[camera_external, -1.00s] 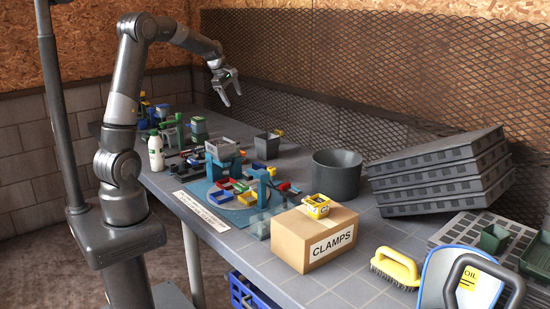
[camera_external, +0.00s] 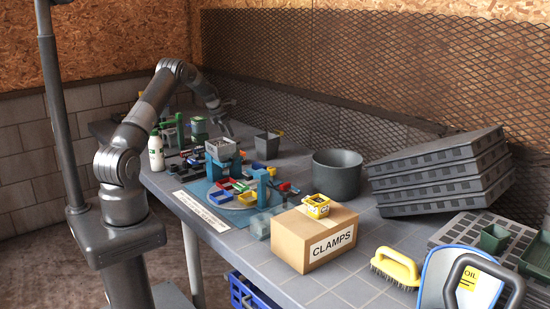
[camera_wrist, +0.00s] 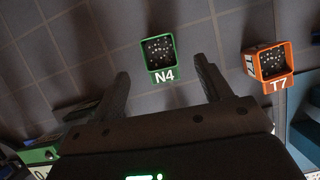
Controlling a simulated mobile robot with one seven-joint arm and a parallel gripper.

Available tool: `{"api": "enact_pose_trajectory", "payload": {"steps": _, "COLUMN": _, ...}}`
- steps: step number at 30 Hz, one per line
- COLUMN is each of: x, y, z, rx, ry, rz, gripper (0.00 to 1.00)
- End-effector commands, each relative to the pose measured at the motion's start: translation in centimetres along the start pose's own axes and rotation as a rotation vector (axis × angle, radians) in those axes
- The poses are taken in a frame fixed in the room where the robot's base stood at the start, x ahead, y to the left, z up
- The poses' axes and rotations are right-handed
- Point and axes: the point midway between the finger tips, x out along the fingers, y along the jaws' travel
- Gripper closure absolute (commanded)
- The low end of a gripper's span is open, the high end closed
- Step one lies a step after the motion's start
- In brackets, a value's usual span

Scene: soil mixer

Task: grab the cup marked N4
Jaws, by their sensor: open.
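The cup marked N4 (camera_wrist: 160,57) is a small square green cup with dark, speckled contents, seen from above in the wrist view. It shows beyond and between the fingertips of my gripper (camera_wrist: 161,72), which is open and empty. I cannot tell the height gap between fingers and cup. In the external view my gripper (camera_external: 227,127) is low over the far part of the bench, behind the blue mixer stand (camera_external: 222,152). I cannot make out the N4 cup in that view.
An orange cup marked T7 (camera_wrist: 268,62) stands right of N4, with bare tiled bench between them. In the external view a dark square pot (camera_external: 267,147) stands right of my gripper. A white bottle (camera_external: 156,153) is at the bench's left edge.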

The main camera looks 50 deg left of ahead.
Motion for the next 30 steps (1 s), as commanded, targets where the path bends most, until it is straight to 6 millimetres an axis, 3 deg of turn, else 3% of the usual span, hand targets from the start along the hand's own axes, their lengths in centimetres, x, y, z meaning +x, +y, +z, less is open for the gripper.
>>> {"api": "enact_pose_trajectory", "payload": {"steps": 3, "x": 2.1, "y": 0.0, "z": -0.1, "rx": 0.002, "ry": 0.002, "rz": -0.001, "gripper": 0.29}}
{"api": "enact_pose_trajectory", "payload": {"steps": 11, "x": 4.4, "y": 0.0, "z": -0.1, "rx": 0.004, "ry": 0.001, "rz": -0.001, "gripper": 0.29}}
{"api": "enact_pose_trajectory", "payload": {"steps": 19, "x": 8.2, "y": 0.2, "z": -0.6, "rx": 0.004, "ry": 0.001, "rz": -0.001, "gripper": 0.29}}
{"api": "enact_pose_trajectory", "payload": {"steps": 30, "x": 9.2, "y": 0.2, "z": -0.5, "rx": 0.004, "ry": 0.0, "rz": 0.001, "gripper": 0.29}}
